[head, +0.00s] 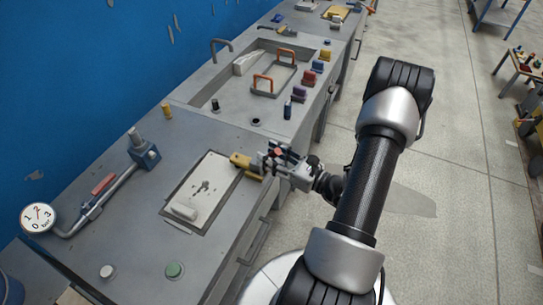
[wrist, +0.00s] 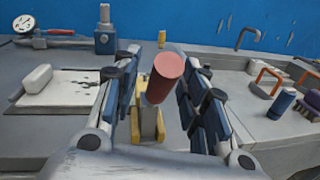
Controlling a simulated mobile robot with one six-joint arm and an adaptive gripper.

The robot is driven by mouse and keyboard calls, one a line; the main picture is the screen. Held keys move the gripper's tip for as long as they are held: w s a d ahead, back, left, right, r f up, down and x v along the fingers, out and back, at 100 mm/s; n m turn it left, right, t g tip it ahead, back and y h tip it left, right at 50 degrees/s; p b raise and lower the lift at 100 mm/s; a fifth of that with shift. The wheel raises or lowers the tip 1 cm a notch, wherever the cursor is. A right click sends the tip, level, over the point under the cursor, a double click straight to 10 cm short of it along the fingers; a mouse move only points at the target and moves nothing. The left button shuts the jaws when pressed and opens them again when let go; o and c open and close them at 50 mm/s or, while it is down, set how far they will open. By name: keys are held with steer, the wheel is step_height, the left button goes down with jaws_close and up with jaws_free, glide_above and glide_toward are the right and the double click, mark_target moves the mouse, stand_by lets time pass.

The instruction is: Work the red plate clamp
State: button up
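The plate clamp has a red round-ended handle (wrist: 165,72) on a grey arm above a yellow base (wrist: 147,133). In the head view the yellow part (head: 241,161) sits at the right edge of the white plate (head: 212,178), and a bit of red (head: 279,152) shows among my fingers. My gripper (head: 276,157) is at the clamp from the right. In the wrist view my gripper (wrist: 164,58) is open, one finger on each side of the red handle. A gap shows on the left; whether the right finger touches is unclear.
A white block (head: 183,209) lies on the plate. A pipe with a red lever (head: 104,184) and a gauge (head: 38,217) stands at the left. Green (head: 174,270) and white buttons are at the front.

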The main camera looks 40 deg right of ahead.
steer(key=shift+c, duration=0.4)
jaws_close()
stand_by(0.4)
